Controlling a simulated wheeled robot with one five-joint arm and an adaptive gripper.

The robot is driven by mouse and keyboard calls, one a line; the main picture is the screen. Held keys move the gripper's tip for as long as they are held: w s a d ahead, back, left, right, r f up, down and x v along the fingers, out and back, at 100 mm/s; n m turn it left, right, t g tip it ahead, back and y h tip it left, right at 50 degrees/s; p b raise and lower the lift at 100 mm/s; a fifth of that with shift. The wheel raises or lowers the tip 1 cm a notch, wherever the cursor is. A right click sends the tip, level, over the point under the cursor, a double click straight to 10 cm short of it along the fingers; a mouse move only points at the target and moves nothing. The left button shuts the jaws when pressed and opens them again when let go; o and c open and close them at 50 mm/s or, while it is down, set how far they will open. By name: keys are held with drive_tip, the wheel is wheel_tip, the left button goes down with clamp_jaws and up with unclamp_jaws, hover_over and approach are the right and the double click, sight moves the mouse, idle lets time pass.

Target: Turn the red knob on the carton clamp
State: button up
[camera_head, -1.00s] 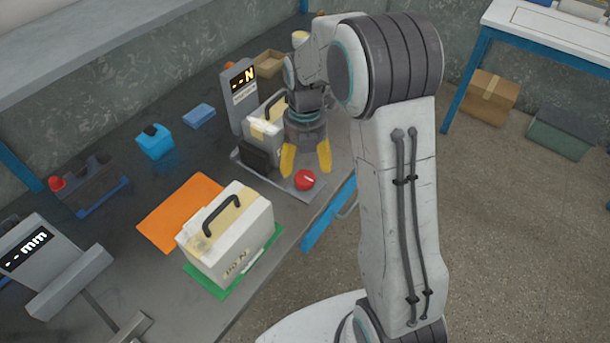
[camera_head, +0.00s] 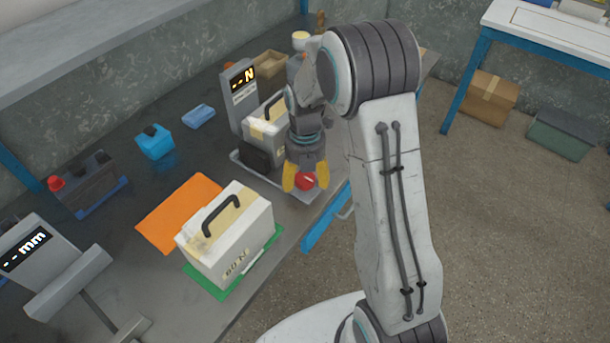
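The red knob (camera_head: 306,181) sits at the front right of the carton clamp (camera_head: 248,162), a grey base with a dark pad and an upright display reading "--N". A white carton (camera_head: 262,133) with a black handle and tan tape stands in the clamp. My gripper (camera_head: 306,182) points down at the knob, with one yellow finger at its left and one at its right. The fingers are spread around the knob; whether they touch it I cannot tell. The knob's far side is hidden by my gripper.
A larger white carton (camera_head: 240,235) stands on a green mat beside an orange sheet (camera_head: 172,212). A display reading "--mm" (camera_head: 32,253) is at the left. Blue items and a dark battery (camera_head: 90,188) lie behind. The bench edge runs close to the knob.

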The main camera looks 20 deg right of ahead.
drive_tip(key=c, duration=1)
drive_tip(key=shift+c, duration=0.2)
